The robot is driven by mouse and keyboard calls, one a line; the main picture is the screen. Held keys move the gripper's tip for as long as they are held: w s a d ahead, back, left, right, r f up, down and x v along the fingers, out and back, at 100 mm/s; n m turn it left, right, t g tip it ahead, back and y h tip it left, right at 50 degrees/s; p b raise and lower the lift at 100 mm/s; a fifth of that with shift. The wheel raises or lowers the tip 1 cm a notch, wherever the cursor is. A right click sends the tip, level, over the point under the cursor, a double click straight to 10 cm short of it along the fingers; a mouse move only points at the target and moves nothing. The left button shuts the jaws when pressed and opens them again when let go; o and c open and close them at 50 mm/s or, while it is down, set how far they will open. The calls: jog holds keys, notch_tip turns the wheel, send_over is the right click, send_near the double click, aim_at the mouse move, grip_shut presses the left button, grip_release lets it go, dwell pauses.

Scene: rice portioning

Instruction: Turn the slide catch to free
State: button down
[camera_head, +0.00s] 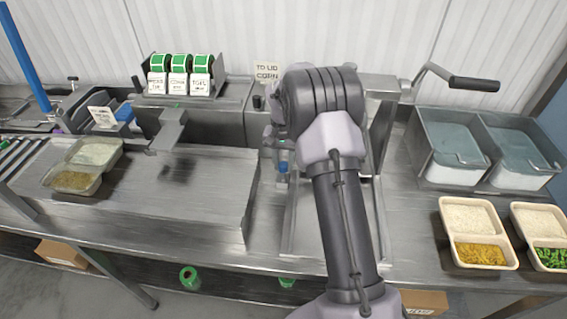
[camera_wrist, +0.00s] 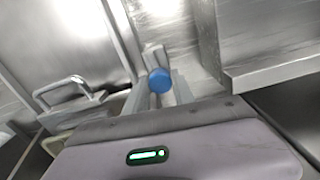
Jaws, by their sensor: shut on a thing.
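The slide catch shows as a small blue knob (camera_wrist: 160,80) in the wrist view, between the two grey fingers of my gripper (camera_wrist: 161,92). The gripper is shut on it. In the head view the blue knob (camera_head: 283,167) sits just left of my arm, beside the steel frame of the machine. My gripper is mostly hidden there by my arm. The turn position of the catch cannot be told.
A steel handle (camera_wrist: 62,92) stands left of the catch in the wrist view. In the head view a crank handle (camera_head: 474,84) sticks out above two lidded bins (camera_head: 445,150). A filled tray (camera_head: 98,187) lies left, and two more trays (camera_head: 444,225) (camera_head: 517,228) stand right.

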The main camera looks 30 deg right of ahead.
aim_at(283, 165)
jog(key=shift+m, duration=0.5)
jog(key=c, duration=1.1)
grip_release()
jog(key=shift+o, duration=0.2)
notch_tip(283, 165, up, 18)
jog(key=p, duration=0.4)
jog(key=shift+f+p, duration=0.25)
jog(key=shift+p, duration=0.15)
